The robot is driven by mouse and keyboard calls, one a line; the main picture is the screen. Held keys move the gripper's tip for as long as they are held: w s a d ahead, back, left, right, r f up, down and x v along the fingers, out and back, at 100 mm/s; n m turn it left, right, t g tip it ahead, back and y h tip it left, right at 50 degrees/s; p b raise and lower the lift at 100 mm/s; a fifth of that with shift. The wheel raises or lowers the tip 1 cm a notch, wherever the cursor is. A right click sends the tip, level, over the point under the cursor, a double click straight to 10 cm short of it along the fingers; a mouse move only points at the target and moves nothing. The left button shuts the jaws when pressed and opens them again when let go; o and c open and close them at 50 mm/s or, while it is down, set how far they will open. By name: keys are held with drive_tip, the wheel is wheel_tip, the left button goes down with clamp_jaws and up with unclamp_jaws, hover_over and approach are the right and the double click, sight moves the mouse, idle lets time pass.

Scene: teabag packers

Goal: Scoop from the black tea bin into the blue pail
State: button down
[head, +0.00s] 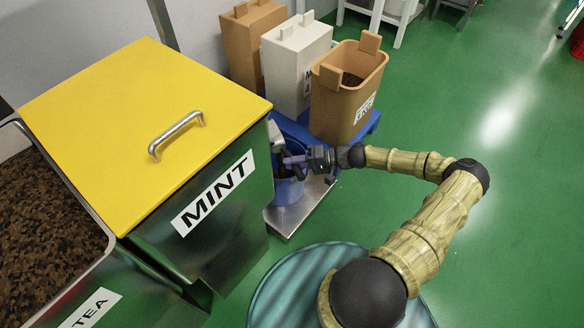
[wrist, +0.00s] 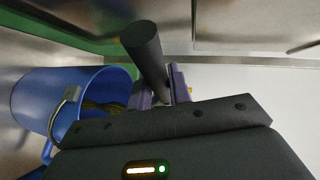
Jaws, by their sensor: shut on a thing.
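An open steel bin (head: 71,292) holding dark brown tea stands at the left of the head view; only "TEA" of its label shows. The blue pail (head: 288,192) stands on a low steel platform right of the MINT bin. In the wrist view the pail (wrist: 45,88) is at the left, with some dark brown matter inside it. My gripper (head: 297,161) is over the pail, its purple fingers shut on a thick black handle (wrist: 145,48). This looks like the scoop's handle. A pale grey part beside the fingers (head: 276,136) may be the scoop's bowl; its contents are hidden.
The MINT bin has a closed yellow lid (head: 125,105) with a metal handle, close left of the pail. Behind the pail stand a tan open container (head: 335,110), a white one (head: 292,60) and a brown one (head: 243,45). Green floor is free at the right.

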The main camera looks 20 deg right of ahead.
drive_tip(key=y+b, duration=0.1)
drive_tip(key=b, duration=0.1)
drive_tip(key=d+m+t+y+b, duration=0.1)
drive_tip(key=y+b, duration=0.1)
drive_tip(key=m+y+b, duration=0.1)
drive_tip(key=y+b, duration=0.1)
drive_tip(key=shift+w+d+t, duration=0.1)
drive_tip(key=shift+d+t, duration=0.2)
drive_tip(key=shift+t, duration=0.1)
idle(0.7)
drive_tip(key=s+d+r+m+t+h+p, duration=0.1)
drive_tip(key=s+d+r+m+t+p, duration=0.1)
drive_tip(key=r+p, duration=0.2)
drive_tip(key=s+d+r+m+t+h+p, duration=0.1)
drive_tip(key=s+r+m+t+p, duration=0.1)
drive_tip(key=r+p, duration=0.3)
wheel_tip(320, 180, up, 2)
drive_tip(key=shift+s+d+r+t+h+p, duration=0.15)
drive_tip(key=shift+s+d+t+h+p, duration=0.25)
drive_tip(key=shift+t, duration=0.4)
drive_tip(key=shift+s, duration=0.1)
